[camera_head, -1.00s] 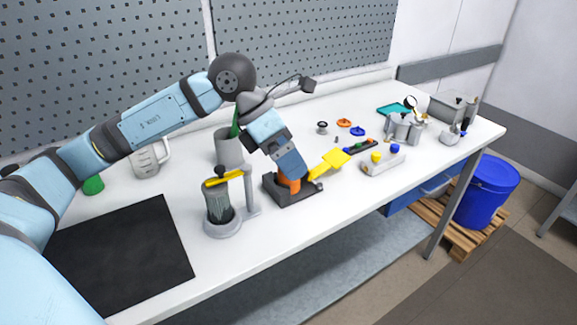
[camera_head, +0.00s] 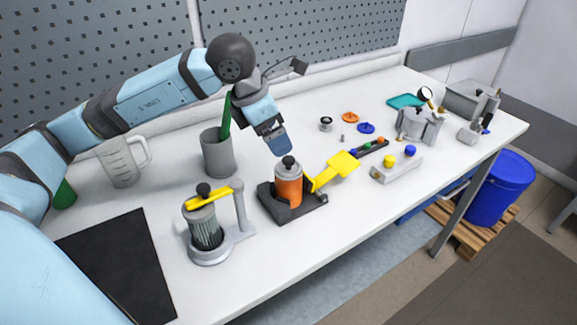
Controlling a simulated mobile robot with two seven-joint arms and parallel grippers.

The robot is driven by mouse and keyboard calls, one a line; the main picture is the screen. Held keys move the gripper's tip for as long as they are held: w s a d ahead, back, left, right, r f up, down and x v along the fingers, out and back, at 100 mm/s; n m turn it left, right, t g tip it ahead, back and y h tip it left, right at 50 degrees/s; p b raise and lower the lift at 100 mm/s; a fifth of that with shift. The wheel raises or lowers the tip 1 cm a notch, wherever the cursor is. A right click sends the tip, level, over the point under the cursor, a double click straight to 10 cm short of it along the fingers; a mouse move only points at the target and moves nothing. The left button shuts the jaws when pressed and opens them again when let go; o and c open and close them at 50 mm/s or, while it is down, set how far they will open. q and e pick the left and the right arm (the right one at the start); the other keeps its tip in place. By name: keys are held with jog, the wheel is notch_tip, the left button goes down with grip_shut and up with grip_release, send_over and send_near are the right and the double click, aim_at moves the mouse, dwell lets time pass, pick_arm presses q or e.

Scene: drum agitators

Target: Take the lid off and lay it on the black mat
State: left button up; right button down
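An orange drum (camera_head: 289,190) stands in a dark square base with a yellow handle (camera_head: 335,170). Its grey lid (camera_head: 287,172), with a black knob (camera_head: 289,161), is on top. My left gripper (camera_head: 281,147) hangs just above and behind the knob, apparently clear of it; its fingers overlap, so their opening does not show. A second, greyish ribbed drum (camera_head: 207,232) stands at the left in a grey stand, with a yellow bar (camera_head: 209,198) and a black knob over its top. The black mat (camera_head: 122,268) lies bare at the lower left. My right gripper is out of view.
A grey pot (camera_head: 217,153) with a green item stands behind the drums, and a clear jug (camera_head: 122,162) at the left. A grey block (camera_head: 395,168) with yellow and blue knobs and small caps lie to the right. The front table edge is clear.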

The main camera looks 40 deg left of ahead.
aim_at(288, 158)
pick_arm(q)
jog(key=shift+x, duration=3.95)
jog(key=shift+s+d, duration=0.15)
jog(key=shift+d, duration=0.05)
jog(key=c, duration=1)
